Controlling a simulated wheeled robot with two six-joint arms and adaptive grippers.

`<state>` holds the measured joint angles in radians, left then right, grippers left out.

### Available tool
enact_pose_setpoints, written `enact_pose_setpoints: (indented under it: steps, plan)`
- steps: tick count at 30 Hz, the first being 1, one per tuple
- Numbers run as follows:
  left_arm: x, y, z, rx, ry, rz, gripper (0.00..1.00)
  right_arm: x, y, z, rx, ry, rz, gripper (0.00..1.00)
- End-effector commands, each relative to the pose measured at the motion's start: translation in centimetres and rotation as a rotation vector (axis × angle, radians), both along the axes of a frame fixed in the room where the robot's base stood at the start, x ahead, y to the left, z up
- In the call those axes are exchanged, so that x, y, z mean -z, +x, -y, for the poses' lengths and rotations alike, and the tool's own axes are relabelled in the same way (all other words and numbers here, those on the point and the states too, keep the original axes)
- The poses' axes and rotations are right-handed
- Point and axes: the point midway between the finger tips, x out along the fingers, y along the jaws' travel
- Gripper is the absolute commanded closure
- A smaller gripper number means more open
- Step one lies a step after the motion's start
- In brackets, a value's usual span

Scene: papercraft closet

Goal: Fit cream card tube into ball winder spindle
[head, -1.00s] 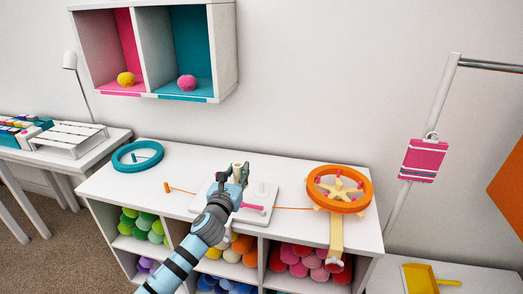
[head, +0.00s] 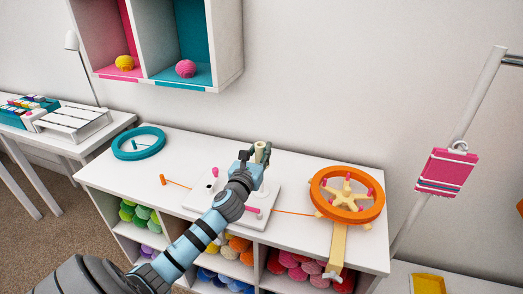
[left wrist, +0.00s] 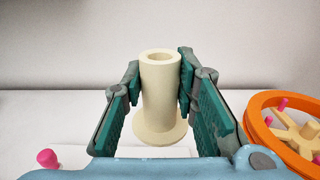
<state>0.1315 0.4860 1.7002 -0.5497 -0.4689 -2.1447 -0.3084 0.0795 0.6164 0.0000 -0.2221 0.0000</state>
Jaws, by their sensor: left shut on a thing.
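My left gripper (head: 258,158) is shut on the cream card tube (left wrist: 160,92), which stands upright between the green finger pads with its open end up and a flared rim below. The tube's top also shows in the head view (head: 260,147). The ball winder (head: 230,205) is a white plate with a pink handle (head: 252,210). Its white spindle (head: 263,190) shows just below the gripper, and the tube appears above or over it. Whether the tube's lower end touches the spindle is hidden. My right gripper is out of view.
An orange yarn swift (head: 347,195) stands right of the winder, with an orange strand running between them. A teal ring (head: 138,143) lies at the back left of the white shelf top (head: 200,150). Wall cubbies (head: 235,60) hang above.

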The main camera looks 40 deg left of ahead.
Motion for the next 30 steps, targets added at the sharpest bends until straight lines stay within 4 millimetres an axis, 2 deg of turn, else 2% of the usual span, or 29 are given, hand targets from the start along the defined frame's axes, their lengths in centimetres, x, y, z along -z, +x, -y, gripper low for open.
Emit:
enact_pose_setpoints:
  steps: [3, 9, 15, 30]
  plan:
    - [-0.2, -0.1, 0.1, 0.005, -0.003, -0.008, 0.88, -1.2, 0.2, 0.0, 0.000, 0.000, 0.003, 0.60]
    - [3.3, 0.0, 0.2, 0.007, -0.002, -0.007, 0.88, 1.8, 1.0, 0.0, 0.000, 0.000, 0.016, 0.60]
    - [5.5, 0.1, 0.2, 0.007, -0.002, -0.007, 0.88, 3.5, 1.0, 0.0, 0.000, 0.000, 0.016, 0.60]
    - [5.9, 0.1, 0.3, 0.008, -0.003, -0.006, 0.88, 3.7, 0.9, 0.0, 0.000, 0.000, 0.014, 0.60]
